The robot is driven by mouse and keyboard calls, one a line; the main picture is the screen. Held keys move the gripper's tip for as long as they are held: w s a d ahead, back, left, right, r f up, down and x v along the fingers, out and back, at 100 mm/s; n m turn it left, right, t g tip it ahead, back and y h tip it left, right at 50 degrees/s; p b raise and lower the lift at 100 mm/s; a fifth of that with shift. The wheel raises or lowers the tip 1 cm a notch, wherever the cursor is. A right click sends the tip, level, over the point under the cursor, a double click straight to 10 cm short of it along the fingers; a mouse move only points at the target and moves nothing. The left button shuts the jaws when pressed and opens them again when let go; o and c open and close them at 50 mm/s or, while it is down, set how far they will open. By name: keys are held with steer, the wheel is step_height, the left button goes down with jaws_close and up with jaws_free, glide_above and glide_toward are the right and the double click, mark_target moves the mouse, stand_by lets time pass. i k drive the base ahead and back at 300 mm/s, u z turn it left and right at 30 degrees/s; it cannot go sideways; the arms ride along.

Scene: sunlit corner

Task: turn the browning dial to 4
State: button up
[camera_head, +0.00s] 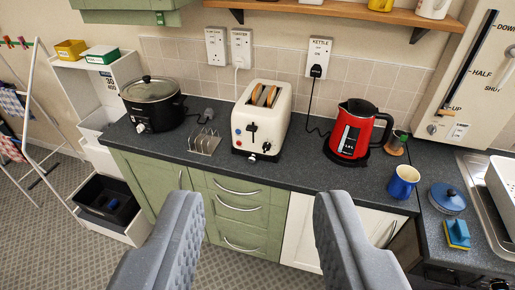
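A cream toaster (277,124) stands upright on the dark worktop, with two slices of bread showing in its top slots. Its front faces me and carries a dark lever, small coloured buttons at the left and a small round knob (266,146) low down at the right. The knob is probably the browning dial; its marks and setting are too small to read. My gripper (258,205) is open and empty, its two grey fingers wide apart in the foreground. It is below the toaster in the picture, in front of the green drawers, and touches nothing.
A black slow cooker (152,108) and a metal toast rack (204,142) stand left of the toaster. A red kettle (354,133) and a blue mug (403,182) are to the right. A cable runs down the wall behind the kettle. Bare worktop (298,170) lies between toaster and kettle.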

mark_target(266, 146)
steer(key=i, duration=0.95)
steer(key=u, duration=0.35)
steer(key=k, duration=0.8)
steer(key=z, duration=0.35)
steer(key=i, duration=1)
steer(key=u, duration=0.05)
